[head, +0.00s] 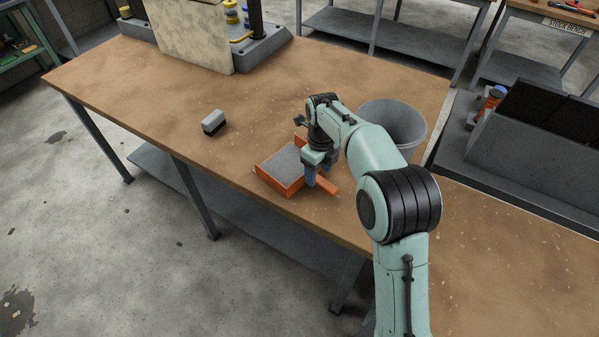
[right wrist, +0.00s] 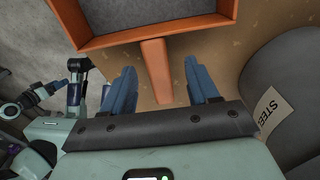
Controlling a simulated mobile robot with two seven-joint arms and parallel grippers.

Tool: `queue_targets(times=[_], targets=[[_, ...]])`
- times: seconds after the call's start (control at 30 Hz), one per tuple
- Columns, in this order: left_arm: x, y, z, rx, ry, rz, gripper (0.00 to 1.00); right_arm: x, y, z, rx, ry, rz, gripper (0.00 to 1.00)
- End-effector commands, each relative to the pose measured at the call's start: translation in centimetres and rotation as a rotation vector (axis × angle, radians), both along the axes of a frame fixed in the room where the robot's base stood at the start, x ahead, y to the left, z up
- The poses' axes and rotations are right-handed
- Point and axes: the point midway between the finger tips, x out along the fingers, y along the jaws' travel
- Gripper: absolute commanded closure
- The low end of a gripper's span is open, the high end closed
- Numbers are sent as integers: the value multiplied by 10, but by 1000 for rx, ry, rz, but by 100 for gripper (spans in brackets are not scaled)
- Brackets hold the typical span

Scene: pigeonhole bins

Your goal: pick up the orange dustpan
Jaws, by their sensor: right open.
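The orange dustpan (head: 283,184) lies on the brown workbench near its front edge, holding grey material. Its handle points to the right in the head view. My right gripper (head: 318,178) is above the handle, pointing down. In the right wrist view the dustpan (right wrist: 155,35) is at the top, and its handle (right wrist: 156,68) runs down between the blue fingers of the open right gripper (right wrist: 161,92). There is space between the handle and each finger. Whether the fingertips are down at handle height is hard to tell.
A grey bin (head: 400,118) stands just right of my right gripper, with a label in the wrist view. A small grey-and-black block (head: 214,122) lies left of the dustpan. A board (head: 190,35) stands at the back. The bench (head: 130,80) is clear at the left.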

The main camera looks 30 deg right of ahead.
Motion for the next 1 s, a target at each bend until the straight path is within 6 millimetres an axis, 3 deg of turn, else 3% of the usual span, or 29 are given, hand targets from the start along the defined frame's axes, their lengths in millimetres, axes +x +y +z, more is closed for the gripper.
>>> queue_targets(times=[0.2,0.5,0.57,0.7,1.0], targets=[[-2,0,-6,0,2,0,20,0,4,-32,1,2,-1,40],[-2,0,-6,0,2,0,20,1,4,-37,1,-1,-1,40],[-2,0,-6,0,2,0,20,1,4,-37,1,0,-1,57],[-2,0,-6,0,2,0,20,1,4,-37,1,0,-1,100],[-2,0,-6,0,2,0,20,1,4,-35,1,-2,-1,100]])
